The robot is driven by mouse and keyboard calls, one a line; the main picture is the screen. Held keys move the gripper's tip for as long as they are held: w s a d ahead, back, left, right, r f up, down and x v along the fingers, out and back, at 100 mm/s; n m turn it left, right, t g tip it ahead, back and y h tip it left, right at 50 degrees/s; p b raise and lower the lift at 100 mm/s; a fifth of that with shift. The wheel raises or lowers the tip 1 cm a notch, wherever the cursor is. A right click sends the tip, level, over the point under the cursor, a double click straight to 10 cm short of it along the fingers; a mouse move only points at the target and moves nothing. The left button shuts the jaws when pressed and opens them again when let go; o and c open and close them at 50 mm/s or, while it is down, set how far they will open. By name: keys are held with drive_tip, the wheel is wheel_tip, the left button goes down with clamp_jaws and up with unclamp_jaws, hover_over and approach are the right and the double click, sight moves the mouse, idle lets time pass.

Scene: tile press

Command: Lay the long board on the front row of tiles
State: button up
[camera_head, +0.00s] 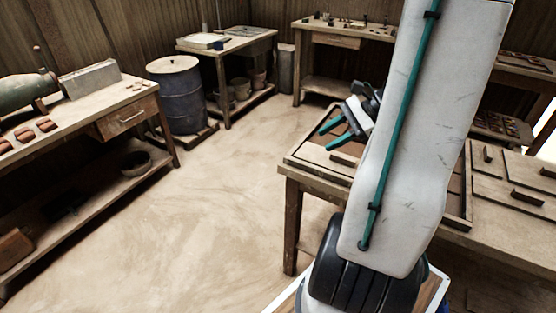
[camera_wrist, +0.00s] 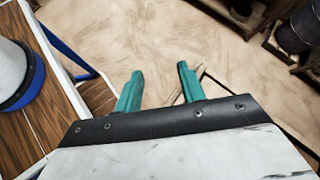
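My gripper (camera_head: 335,131) has its two teal fingers apart with nothing between them. It is over the left side of the work table (camera_head: 292,172). The wrist view also shows the open fingers (camera_wrist: 160,72) with bare floor beyond. A wooden tray frame (camera_head: 467,190) lies on the table, mostly hidden behind my arm, so the tile rows cannot be made out. More boards with handles lie at the right, one (camera_head: 490,171) beside the frame and another (camera_head: 515,205) nearer. Which is the long board is unclear.
A left bench (camera_head: 120,107) holds reddish tiles (camera_head: 46,124) and a grey block (camera_head: 90,80). A blue barrel (camera_head: 180,100), a small table (camera_head: 240,42) and a back bench (camera_head: 375,32) stand behind. The floor (camera_head: 190,210) between is clear.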

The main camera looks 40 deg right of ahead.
drive_tip(key=w+a+r+n+g, duration=0.2)
drive_tip(key=a+r+n+g, duration=0.3)
drive_tip(key=a, duration=0.5)
drive_tip(key=s+a+r+n+h, duration=0.3)
drive_tip(key=s+a+n+h, duration=0.1)
drive_tip(key=a+n, duration=0.4)
drive_tip(key=s+a+r+n+h, duration=0.2)
drive_tip(key=s+a+n+h, duration=0.2)
drive_tip(key=a+n, duration=0.4)
drive_tip(key=shift+s+a+r+n, duration=0.35)
drive_tip(key=shift+s+n, duration=0.25)
drive_tip(key=shift+n, duration=0.2)
